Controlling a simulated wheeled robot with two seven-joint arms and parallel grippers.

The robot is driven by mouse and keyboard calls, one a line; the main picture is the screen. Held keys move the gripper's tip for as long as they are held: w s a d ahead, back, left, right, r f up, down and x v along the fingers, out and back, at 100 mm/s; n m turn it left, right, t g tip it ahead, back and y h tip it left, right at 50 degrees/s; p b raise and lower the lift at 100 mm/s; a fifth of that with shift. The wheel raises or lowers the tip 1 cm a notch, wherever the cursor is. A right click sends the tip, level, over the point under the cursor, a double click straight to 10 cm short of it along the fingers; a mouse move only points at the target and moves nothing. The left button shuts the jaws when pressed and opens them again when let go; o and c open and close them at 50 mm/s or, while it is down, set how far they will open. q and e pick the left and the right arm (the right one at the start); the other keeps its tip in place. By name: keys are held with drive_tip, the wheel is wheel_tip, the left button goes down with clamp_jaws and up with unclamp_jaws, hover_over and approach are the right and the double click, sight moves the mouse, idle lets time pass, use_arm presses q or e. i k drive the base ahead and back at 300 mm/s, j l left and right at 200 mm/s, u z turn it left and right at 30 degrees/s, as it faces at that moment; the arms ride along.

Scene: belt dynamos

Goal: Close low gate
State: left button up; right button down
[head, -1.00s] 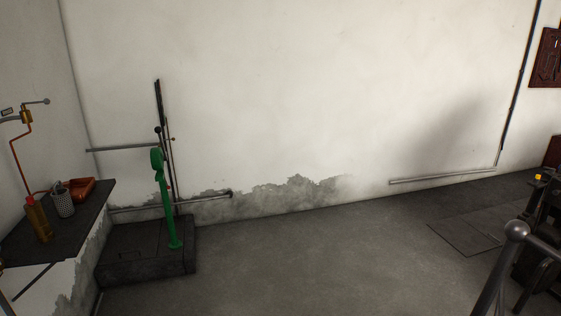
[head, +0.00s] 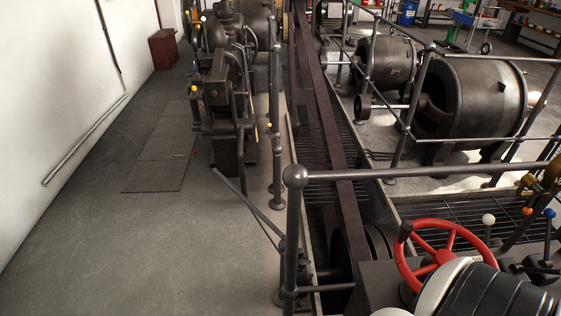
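I cannot tell for certain which part is the low gate. Grey metal railing runs along the belt pit, with a round-topped post (head: 294,176) near the middle of the head view. A low slanted bar (head: 246,204) reaches from the machine side down toward the railing near that post; whether it belongs to the gate is unclear. Neither of my grippers is in view.
A long dark belt (head: 322,115) runs in the pit behind the railing. A red handwheel (head: 443,256) stands at the lower right. Large dynamos (head: 470,98) are at the right. Open floor (head: 150,250) lies at the left.

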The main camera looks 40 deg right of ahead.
sight(254, 209)
drive_tip(key=i+z, duration=0.65)
drive_tip(key=z, duration=0.15)
drive_tip(key=i+j+z, duration=0.2)
drive_tip(key=z, duration=0.15)
drive_tip(key=i+j+z, duration=0.8)
drive_tip(key=j, duration=0.25)
drive_tip(key=i+j+z, duration=0.1)
drive_tip(key=j+z, duration=0.15)
drive_tip(key=j, duration=0.15)
